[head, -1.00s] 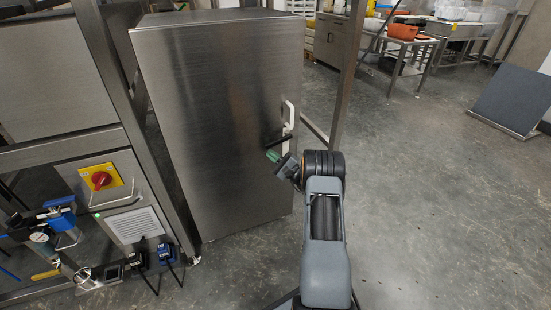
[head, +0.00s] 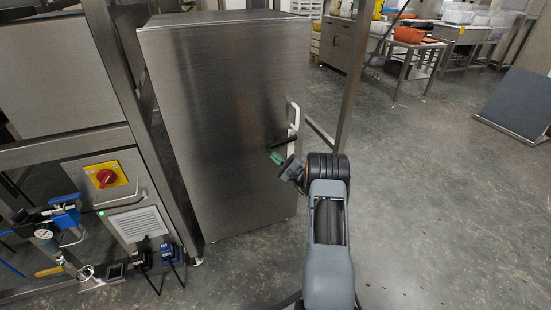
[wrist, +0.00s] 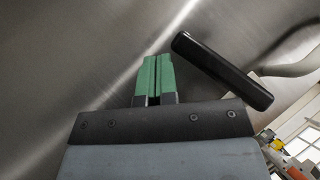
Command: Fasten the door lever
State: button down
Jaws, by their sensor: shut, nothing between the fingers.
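The door lever is a black bar (head: 284,141) on the right side of the brushed-steel cabinet door (head: 225,120). In the head view it lies nearly level, its free end pointing left, beside a pale handle (head: 294,115). In the wrist view the lever (wrist: 222,72) runs slantwise at the upper right, with a pale curved piece (wrist: 292,68) behind it. My gripper (head: 276,157) is just below the lever in the head view. In the wrist view its green fingers (wrist: 157,76) are together, empty, left of the lever and apart from it in the picture.
A steel frame with a red rotary switch (head: 106,178) on a yellow plate stands left of the cabinet. A frame post (head: 347,80) rises behind the cabinet's right side. Open concrete floor (head: 430,200) lies to the right.

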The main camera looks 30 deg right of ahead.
jog(key=s+f, duration=0.7)
jog(key=f, duration=0.3)
jog(key=shift+s+d+p, duration=0.15)
jog(key=shift+d+p, duration=0.2)
jog(key=shift+d, duration=0.05)
jog(key=s+a+r+n+g+y+p, duration=0.15)
jog(key=a+r+n+g+p, duration=0.25)
jog(key=a+r+g+p, duration=0.5)
jog(key=s+a+r+n+g+p, duration=0.35)
jog(key=a+r, duration=0.25)
jog(key=r, duration=0.7)
jog(key=s+a+r+n+g+p, duration=0.2)
jog(key=a+r+n+g+p, duration=0.2)
jog(key=a+r+g+p, duration=0.5)
jog(key=s+r+n+t+h+p, duration=0.1)
jog(key=s+r+h+p, duration=0.3)
jog(key=r, duration=0.4)
jog(key=s+d+r+n+t+h+p, duration=0.1)
jog(key=s+r+n+t+h+p, duration=0.1)
jog(key=s+r+p, duration=0.4)
jog(key=s+r+n+t+h+p, duration=0.2)
jog(key=s+r+h+p, duration=0.4)
jog(key=r, duration=0.5)
jog(key=shift+s+d+r+n+h, duration=0.3)
jog(key=shift+d+n+h, duration=0.1)
jog(key=shift+n+h, duration=0.2)
